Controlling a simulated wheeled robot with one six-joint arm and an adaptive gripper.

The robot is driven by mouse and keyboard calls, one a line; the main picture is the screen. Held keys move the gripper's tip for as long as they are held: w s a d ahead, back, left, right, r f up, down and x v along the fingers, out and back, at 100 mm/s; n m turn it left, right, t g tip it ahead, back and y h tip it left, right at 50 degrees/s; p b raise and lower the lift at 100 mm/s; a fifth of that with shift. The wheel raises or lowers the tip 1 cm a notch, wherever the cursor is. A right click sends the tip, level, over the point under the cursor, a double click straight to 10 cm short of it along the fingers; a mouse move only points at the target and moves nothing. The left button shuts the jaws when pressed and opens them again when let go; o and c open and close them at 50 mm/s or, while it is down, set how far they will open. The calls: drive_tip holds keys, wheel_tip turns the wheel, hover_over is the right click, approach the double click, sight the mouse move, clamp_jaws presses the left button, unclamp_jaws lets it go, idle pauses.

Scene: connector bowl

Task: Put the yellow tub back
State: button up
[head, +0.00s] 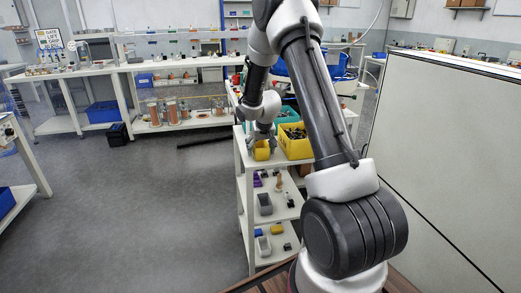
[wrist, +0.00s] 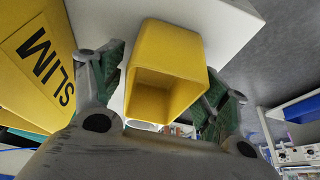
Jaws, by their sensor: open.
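The yellow tub (head: 262,152) is small and square, and it stands at the front left corner of the white shelf unit's top (head: 243,150). In the wrist view the tub (wrist: 172,62) shows its open, empty inside between the two green-padded fingers. My gripper (wrist: 165,80) is open, with one finger on each side of the tub. The left finger shows a small gap to it; I cannot tell whether the right finger touches. In the head view my gripper (head: 262,137) is right above the tub and small.
A larger yellow bin (head: 296,148) marked SLIM (wrist: 45,62) in the wrist view stands close beside the tub. A teal bin (head: 287,115) is behind it. Lower shelves hold grey bins (head: 264,204) and small parts. A tall pale panel (head: 440,150) stands at right; open floor lies left.

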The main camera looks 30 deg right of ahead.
drive_tip(key=s+a+r+n, duration=0.1)
drive_tip(key=s+a+r, duration=0.2)
drive_tip(key=s+r, duration=0.65)
drive_tip(key=s+a+r, duration=0.2)
drive_tip(key=s+r, duration=0.5)
drive_tip(key=r, duration=0.6)
drive_tip(key=s+a+r+n, duration=0.1)
drive_tip(key=s+a, duration=0.1)
drive_tip(key=s, duration=0.9)
drive_tip(key=s+a+r+n+y, duration=0.1)
drive_tip(key=s+a+r, duration=0.1)
drive_tip(key=s, duration=1)
drive_tip(key=shift+s+a, duration=0.3)
drive_tip(key=shift+a, duration=0.1)
drive_tip(key=shift+d+r, duration=0.1)
drive_tip(key=shift+r, duration=0.05)
